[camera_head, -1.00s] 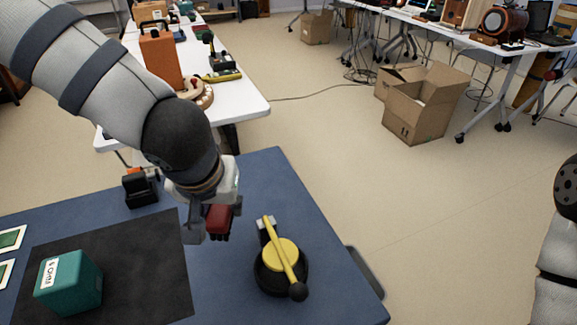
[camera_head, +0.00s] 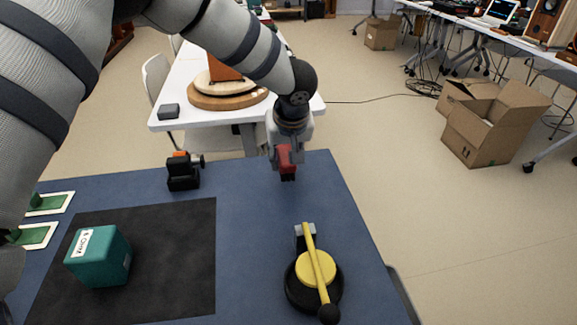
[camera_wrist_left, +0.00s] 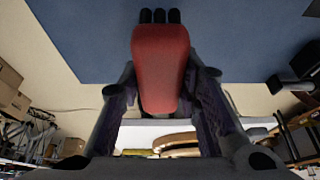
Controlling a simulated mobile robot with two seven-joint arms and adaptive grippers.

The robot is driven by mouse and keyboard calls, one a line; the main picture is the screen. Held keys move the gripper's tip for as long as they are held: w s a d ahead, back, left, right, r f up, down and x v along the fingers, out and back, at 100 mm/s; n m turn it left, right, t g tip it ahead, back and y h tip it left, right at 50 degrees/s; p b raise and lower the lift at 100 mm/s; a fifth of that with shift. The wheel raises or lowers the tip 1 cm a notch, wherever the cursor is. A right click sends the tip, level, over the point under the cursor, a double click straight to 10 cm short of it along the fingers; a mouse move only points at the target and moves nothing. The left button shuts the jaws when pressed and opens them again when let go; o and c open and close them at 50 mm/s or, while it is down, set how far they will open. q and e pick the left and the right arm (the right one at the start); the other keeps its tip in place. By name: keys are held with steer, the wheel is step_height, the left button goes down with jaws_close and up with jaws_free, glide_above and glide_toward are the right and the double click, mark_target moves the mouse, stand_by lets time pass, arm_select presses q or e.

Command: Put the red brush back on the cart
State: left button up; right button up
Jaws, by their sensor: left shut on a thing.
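A red brush (camera_head: 286,156) with dark bristles is held in my left gripper (camera_head: 283,161). In the left wrist view the red brush (camera_wrist_left: 162,65) lies between the two fingers, with its dark tips pointing away over blue. In the head view it hangs near the far right edge of a blue-topped surface (camera_head: 255,215). I cannot tell whether it touches that surface, or whether that surface is the cart. My right gripper is out of view.
A yellow-and-black device with a lever (camera_head: 316,268) stands near the right edge. A teal box (camera_head: 98,257) sits on a black mat (camera_head: 180,235). A small black-and-orange device (camera_head: 184,172) stands at the back. A white table (camera_head: 175,122) lies beyond; open cartons (camera_head: 480,140) are on the floor.

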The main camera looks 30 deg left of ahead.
arm_select(q)
steer(key=x, duration=0.3)
steer(key=shift+s+d+f, duration=0.1)
steer(key=shift+d+f, duration=0.15)
steer(key=shift+f, duration=0.15)
steer(key=shift+f, duration=0.1)
steer(key=shift+f, duration=0.15)
steer(key=o, duration=1.1)
